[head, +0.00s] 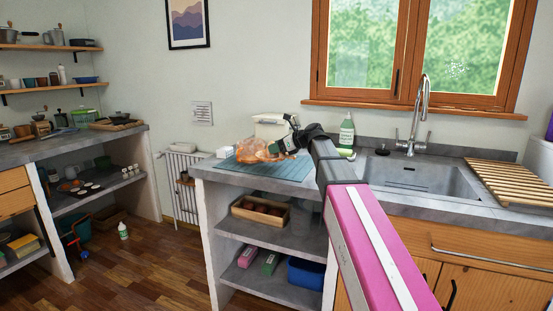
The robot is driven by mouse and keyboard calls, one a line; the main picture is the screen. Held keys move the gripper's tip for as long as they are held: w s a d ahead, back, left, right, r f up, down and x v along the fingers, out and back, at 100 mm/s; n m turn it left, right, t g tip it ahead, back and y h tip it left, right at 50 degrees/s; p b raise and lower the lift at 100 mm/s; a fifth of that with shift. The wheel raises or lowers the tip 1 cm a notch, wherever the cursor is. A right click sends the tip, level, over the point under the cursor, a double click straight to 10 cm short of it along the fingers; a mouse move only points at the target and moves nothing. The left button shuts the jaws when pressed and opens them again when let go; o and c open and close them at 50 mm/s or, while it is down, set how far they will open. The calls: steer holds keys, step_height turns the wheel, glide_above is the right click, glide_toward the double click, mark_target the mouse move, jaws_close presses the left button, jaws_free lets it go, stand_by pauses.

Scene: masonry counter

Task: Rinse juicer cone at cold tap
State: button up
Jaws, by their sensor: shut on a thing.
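My gripper (275,149) is over the left part of the counter, with its fingers pointing left and down. It is shut on an orange, see-through-looking thing (252,151) that shows at its fingertips above a blue ribbed mat (254,172). I cannot tell for sure whether this is the juicer cone; its shape is unclear and partly hidden by the gripper. The metal tap (424,105) stands behind the grey sink basin (420,180), well to the right of my gripper. I cannot tell whether water runs.
A green-white bottle (347,131) stands behind my arm, left of the sink. A slatted wooden rack (512,180) lies right of the sink. A cream box-like thing (270,127) stands behind the mat. Below, shelves hold a wooden crate (243,211) and a blue bin (306,273).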

mark_target(281, 155)
steer(key=shift+f, duration=2.15)
steer(key=o, duration=0.9)
steer(key=shift+f, duration=0.1)
steer(key=shift+o, duration=0.2)
steer(key=v, duration=1.2)
